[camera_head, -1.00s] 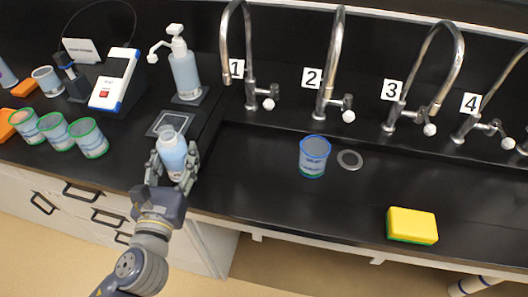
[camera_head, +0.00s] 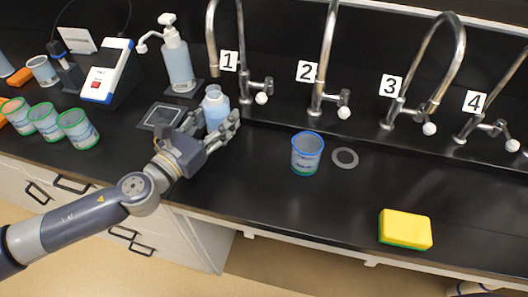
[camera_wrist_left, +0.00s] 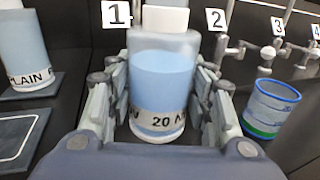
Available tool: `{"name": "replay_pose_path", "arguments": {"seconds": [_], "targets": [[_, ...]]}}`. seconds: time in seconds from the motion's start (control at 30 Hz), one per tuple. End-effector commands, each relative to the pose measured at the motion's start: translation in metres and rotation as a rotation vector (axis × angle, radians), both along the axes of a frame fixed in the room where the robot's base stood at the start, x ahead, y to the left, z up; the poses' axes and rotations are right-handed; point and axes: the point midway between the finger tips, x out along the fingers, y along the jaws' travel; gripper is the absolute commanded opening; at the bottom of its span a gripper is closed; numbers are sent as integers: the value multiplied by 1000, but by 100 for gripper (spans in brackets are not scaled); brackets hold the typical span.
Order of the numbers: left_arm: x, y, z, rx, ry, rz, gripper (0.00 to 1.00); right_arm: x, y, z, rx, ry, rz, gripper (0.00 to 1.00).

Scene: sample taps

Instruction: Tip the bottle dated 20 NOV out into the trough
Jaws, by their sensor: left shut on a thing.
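The bottle (camera_head: 216,108) is clear with a white top and pale blue liquid. In the left wrist view the bottle (camera_wrist_left: 164,75) carries a label reading "20 N…", the rest hidden by a finger. My left gripper (camera_head: 214,128) is shut around the bottle's lower part, which stays upright in the grip. In the left wrist view its fingers (camera_wrist_left: 163,110) press on both sides. The black trough (camera_head: 330,205) runs below the numbered taps. The bottle is over the trough's left end, near tap 1 (camera_head: 243,60). My right gripper is not in view.
A blue-rimmed cup (camera_head: 307,153) stands in the trough beside a round drain (camera_head: 345,158). A yellow sponge (camera_head: 405,229) lies at the right. A pump bottle (camera_head: 177,60), a square pad (camera_head: 162,116) and several green-rimmed cups (camera_head: 78,129) are on the left bench.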

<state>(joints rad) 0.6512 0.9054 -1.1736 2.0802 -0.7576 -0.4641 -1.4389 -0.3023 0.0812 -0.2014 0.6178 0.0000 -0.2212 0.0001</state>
Motion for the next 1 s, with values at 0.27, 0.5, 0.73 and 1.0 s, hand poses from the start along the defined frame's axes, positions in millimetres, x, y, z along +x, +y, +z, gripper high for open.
{"name": "replay_pose_path", "arguments": {"seconds": [0.27,0.5,0.73,1.0], "targets": [[22,-20,-8,0,-2,-170,12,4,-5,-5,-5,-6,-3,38],[31,-28,-13,-7,3,-246,12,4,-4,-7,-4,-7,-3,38],[39,-29,-17,-8,3,-299,12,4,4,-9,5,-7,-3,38],[47,-29,-20,-2,-1,-358,12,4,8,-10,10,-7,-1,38]]}}
